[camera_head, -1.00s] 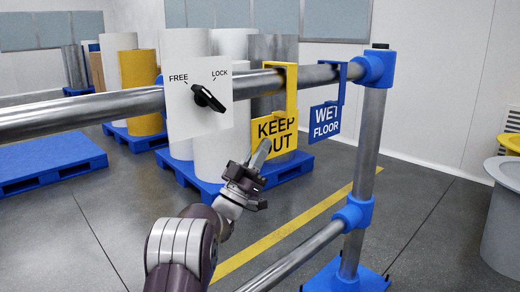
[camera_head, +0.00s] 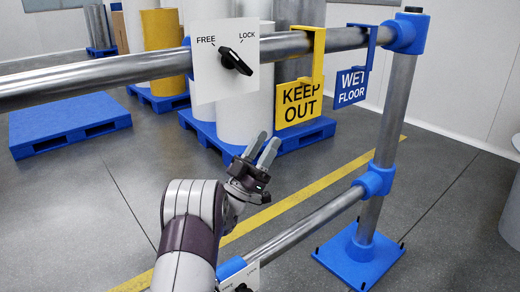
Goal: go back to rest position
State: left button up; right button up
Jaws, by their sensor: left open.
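My left gripper (camera_head: 266,153) is open and empty, in front of the rail and below the yellow sign. The yellow KEEP OUT sign (camera_head: 299,103) hangs by its hook from the upper rail. The blue WET FLOOR sign (camera_head: 351,87) hangs from the same rail to its right. A white panel (camera_head: 211,76) with a black knob (camera_head: 235,62) is on the rail, marked FREE and LOCK. The knob's left end lies near the panel's middle and its other end points down right. My right gripper is not in view.
The upper steel rail (camera_head: 90,78) crosses the view to a post (camera_head: 389,120) with a blue foot (camera_head: 358,257). A lower rail (camera_head: 315,220) and a second white panel (camera_head: 253,277) lie near my arm. Blue pallets (camera_head: 65,126) and upright rolls stand behind.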

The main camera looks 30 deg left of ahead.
pick_arm(q)
jog(key=w+d+f+n+g+y, duration=0.35)
jog(key=w+f+n+y, duration=0.2)
jog(key=y, duration=0.25)
jog(key=s+d+f+g+y, duration=0.1)
jog(key=s+d+f+g, duration=0.15)
jog(key=f+g, duration=0.25)
jog(key=s+d+f+g+y, duration=0.1)
jog(key=s+d+f+g, duration=0.1)
jog(key=d+f+g, duration=0.3)
jog(key=s+d+f+m+g+p, duration=0.1)
jog(key=s+d+f+g, duration=0.2)
jog(key=s, duration=0.5)
jog(key=s+d+f+g+h, duration=0.1)
jog(key=s+f+g, duration=0.3)
jog(key=s, duration=0.5)
jog(key=s+d+f+m+g+p, duration=0.1)
jog(key=s+d+f+g, duration=0.1)
jog(key=s+g, duration=0.45)
notch_tip(320, 180, up, 38)
jog(key=s+t+p, duration=0.1)
jog(key=t+p, duration=0.1)
jog(key=p, duration=3.5)
jog(key=shift+s+f, duration=0.15)
jog(key=shift+f, duration=0.05)
